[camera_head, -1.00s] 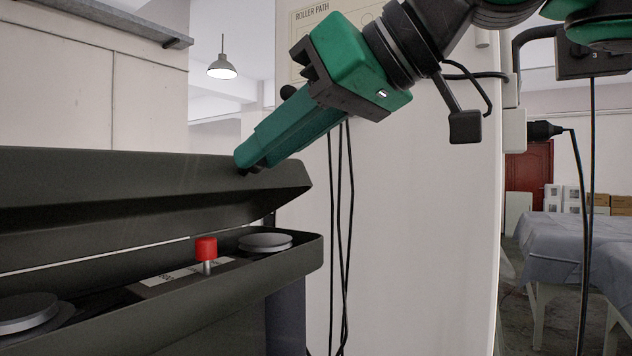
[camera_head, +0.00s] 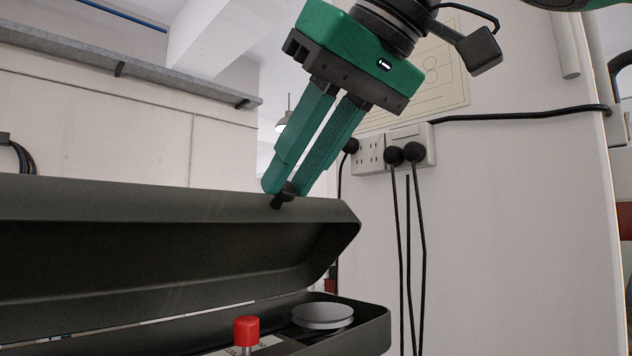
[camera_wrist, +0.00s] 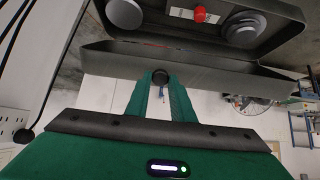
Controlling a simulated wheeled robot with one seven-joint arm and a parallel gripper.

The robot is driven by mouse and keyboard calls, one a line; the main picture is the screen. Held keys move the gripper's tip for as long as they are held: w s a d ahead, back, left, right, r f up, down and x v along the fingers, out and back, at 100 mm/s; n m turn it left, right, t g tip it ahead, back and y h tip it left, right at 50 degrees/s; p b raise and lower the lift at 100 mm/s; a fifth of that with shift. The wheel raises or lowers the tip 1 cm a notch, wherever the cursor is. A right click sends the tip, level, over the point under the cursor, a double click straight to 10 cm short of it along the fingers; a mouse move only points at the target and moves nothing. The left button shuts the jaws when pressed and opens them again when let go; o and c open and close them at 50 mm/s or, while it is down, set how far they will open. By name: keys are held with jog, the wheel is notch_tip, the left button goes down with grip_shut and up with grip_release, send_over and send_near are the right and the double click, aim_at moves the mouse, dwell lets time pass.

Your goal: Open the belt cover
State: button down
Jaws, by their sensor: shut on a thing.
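The dark grey belt cover (camera_head: 150,235) is tilted up, with a gap between it and the machine's lower body (camera_head: 365,335). My gripper (camera_head: 282,196) is at the cover's top edge, near its right end. Its green fingers are shut on a small dark knob (camera_head: 284,192) on that edge. The wrist view shows the fingers around the round black knob (camera_wrist: 161,77) at the edge of the cover (camera_wrist: 200,62). The knob is partly hidden by the fingers.
Under the raised cover are a red button (camera_head: 246,330) and a grey round roller (camera_head: 322,316). Wall sockets (camera_head: 395,150) with hanging black cables are behind on the right. A shelf (camera_head: 120,65) runs along the wall at upper left.

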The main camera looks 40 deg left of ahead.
jog(key=shift+w+a+r+h, duration=0.25)
jog(key=shift+a+r+h, duration=0.15)
jog(key=shift+a+r, duration=0.2)
jog(key=shift+w+a+r+h, duration=0.1)
jog(key=shift+a+r+h, duration=0.1)
jog(key=shift+a, duration=0.2)
jog(key=shift+w+a+r+h, duration=0.1)
jog(key=shift+a+h, duration=0.1)
jog(key=shift+a, duration=0.25)
